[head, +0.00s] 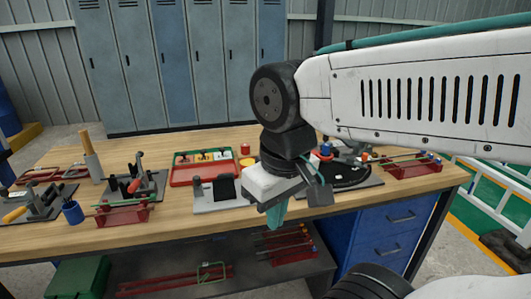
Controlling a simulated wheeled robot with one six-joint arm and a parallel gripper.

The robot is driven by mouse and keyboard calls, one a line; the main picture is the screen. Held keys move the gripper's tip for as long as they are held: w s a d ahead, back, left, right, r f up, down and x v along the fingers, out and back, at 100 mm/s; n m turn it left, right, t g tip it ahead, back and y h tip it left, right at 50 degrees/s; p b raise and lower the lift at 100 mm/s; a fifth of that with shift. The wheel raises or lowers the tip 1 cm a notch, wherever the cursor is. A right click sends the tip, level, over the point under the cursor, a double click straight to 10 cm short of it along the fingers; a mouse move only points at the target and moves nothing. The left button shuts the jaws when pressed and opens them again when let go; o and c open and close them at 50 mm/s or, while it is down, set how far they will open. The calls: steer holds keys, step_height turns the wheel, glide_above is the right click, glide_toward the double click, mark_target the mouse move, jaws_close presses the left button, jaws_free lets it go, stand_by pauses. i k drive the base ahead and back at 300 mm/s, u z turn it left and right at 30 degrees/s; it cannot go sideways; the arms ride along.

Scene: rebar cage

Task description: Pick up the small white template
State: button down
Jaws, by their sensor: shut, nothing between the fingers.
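My gripper (277,214) is in the head view, hanging near the front edge of the workbench with its teal fingers pointing down. Its fingers are together and empty. I cannot pick out the small white template with certainty. Small pale pieces (201,157) lie in the red tray behind and left of my gripper, too small to tell apart. A pale grey plate with a black block (211,202) sits on the bench left of my gripper. My arm and gripper hide part of the bench behind them.
The wooden workbench (178,226) also holds a red tray (185,178), clamp fixtures (135,186), a blue cup (72,212), a red rack (122,214) and a dark round fixture (350,175). Blue drawers (385,228) stand below on the right. Grey lockers (160,60) stand behind.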

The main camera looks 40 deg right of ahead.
mark_target(222, 154)
steer(key=z, duration=0.1)
steer(key=k, duration=0.35)
steer(key=u, duration=0.1)
steer(key=i, duration=0.7)
steer(key=z, duration=0.75)
steer(key=i, duration=0.45)
steer(key=z, duration=0.15)
